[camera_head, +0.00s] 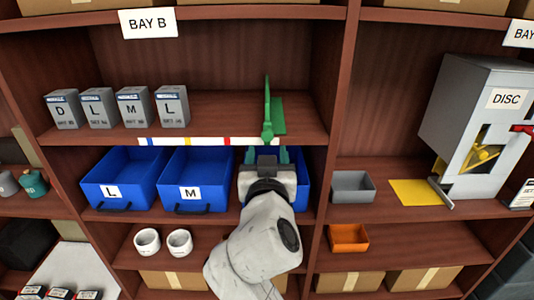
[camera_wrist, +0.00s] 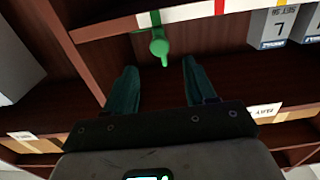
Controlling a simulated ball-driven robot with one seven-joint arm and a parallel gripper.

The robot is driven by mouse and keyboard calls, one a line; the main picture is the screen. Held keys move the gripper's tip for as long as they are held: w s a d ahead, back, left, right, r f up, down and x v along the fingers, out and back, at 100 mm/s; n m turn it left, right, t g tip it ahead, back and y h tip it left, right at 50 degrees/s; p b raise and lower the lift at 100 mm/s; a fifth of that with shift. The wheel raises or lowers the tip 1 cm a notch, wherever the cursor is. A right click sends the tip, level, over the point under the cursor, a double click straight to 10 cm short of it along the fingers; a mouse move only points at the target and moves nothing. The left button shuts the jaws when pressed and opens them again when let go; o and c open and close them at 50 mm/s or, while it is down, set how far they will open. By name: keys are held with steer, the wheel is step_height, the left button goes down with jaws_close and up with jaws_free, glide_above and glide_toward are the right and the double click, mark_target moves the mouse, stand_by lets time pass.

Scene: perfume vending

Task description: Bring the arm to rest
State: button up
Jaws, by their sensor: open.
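My arm reaches up from the bottom of the head view. My gripper (camera_head: 265,156) is in front of the right part of the blue-bin shelf, just below the upper shelf's edge. Its two green fingers are spread, and nothing shows between them in the wrist view (camera_wrist: 158,72). A green upright piece with a rounded end (camera_head: 268,128) stands at the upper shelf's edge, just above the fingers. It also shows beyond the fingertips in the wrist view (camera_wrist: 159,47); I cannot tell whether they touch. My gripper and wrist partly hide a blue bin (camera_head: 302,178) behind them.
Blue bins marked L (camera_head: 121,163) and M (camera_head: 210,164) stand left of my gripper. Several grey boxes (camera_head: 132,98) are on the upper shelf. A brown divider (camera_head: 320,165) is to the right, then a grey bin (camera_head: 352,186) and DISC machine (camera_head: 465,125). White cups (camera_head: 147,242) sit below.

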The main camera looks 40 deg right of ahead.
stand_by(0.4)
steer(key=s+d+f+n+g+y, duration=0.1)
steer(key=s+d+f+g+y, duration=0.3)
steer(key=f, duration=0.6)
steer(key=s+f+n+g, duration=0.2)
steer(key=s+f, duration=0.4)
steer(key=f, duration=0.5)
steer(key=s+a+f+n+g+y, duration=0.2)
steer(key=s+f+g+y, duration=0.1)
steer(key=s+f, duration=0.4)
steer(key=s+a+f+n+g+y, duration=0.1)
steer(key=s+a+f+g+y, duration=0.2)
steer(key=s+f, duration=0.5)
steer(key=s+g, duration=0.1)
steer(key=s, duration=0.5)
steer(key=shift+a+n+g, duration=0.3)
steer(key=shift+a+n, duration=0.05)
steer(key=shift+n, duration=0.05)
steer(key=shift+r, duration=0.1)
stand_by(2.9)
